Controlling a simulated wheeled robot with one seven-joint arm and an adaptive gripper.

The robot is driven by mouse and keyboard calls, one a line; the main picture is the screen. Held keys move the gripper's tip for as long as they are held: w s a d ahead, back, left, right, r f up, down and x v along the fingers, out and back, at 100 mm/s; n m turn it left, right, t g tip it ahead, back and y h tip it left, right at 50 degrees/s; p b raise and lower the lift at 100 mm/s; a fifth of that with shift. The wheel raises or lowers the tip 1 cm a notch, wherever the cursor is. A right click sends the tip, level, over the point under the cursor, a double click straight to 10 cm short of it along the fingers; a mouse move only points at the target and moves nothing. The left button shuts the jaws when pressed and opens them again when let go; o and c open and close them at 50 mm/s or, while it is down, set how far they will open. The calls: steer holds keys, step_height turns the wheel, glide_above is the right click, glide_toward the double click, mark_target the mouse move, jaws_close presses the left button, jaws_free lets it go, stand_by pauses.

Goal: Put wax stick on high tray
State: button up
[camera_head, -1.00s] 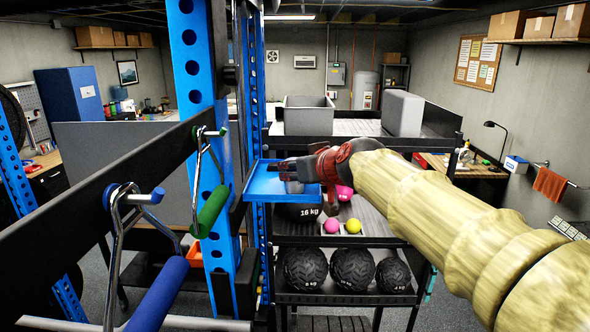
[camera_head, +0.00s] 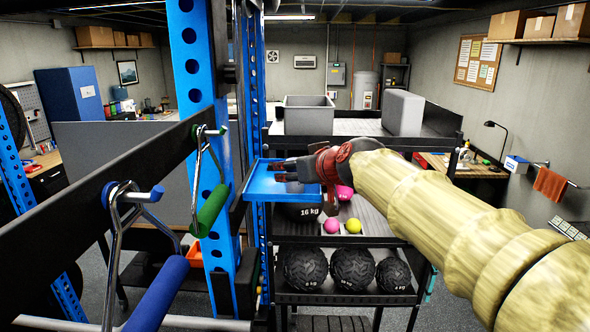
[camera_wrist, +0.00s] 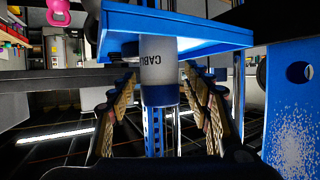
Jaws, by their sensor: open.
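A grey-white cylinder with dark lettering and a blue end, which looks like the wax stick (camera_wrist: 158,65), is in the middle of the wrist view. It appears upright at the blue tray (camera_wrist: 205,42); I cannot tell for certain whether it rests on it. My gripper (camera_wrist: 157,88) is open, with one finger on either side of the stick and gaps showing. In the head view the blue tray (camera_head: 262,185) is fixed beside the rack post, and my gripper (camera_head: 290,170) is over it. The stick cannot be made out there.
The blue rack post (camera_head: 205,150) stands close left of the tray. Cable handles, one green (camera_head: 212,212) and one blue (camera_head: 158,295), hang at the left. A shelf (camera_head: 385,238) with black balls, a kettlebell and small balls lies below and right.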

steer(key=b+v, duration=0.1)
steer(key=v, duration=1.1)
steer(key=shift+b, duration=0.3)
steer(key=s+d+f+m+g+h, duration=0.1)
steer(key=s+d+f+g+h, duration=0.1)
steer(key=s+d+f, duration=0.3)
steer(key=s+d+f+m+g+h, duration=0.1)
steer(key=s+d+f, duration=0.4)
steer(key=s+f, duration=0.8)
steer(key=s+d+f+m+g+h, duration=0.2)
steer(key=s+d+f, duration=0.3)
steer(key=s+f, duration=0.5)
step_height(320, 180, down, 3)
steer(key=shift+f+m+g+h, duration=0.15)
steer(key=shift+m+g+h, duration=0.15)
steer(key=shift+m+g, duration=0.35)
steer(key=shift+s, duration=0.1)
step_height(320, 180, down, 13)
steer(key=b, duration=1.3)
steer(key=shift+c, duration=0.3)
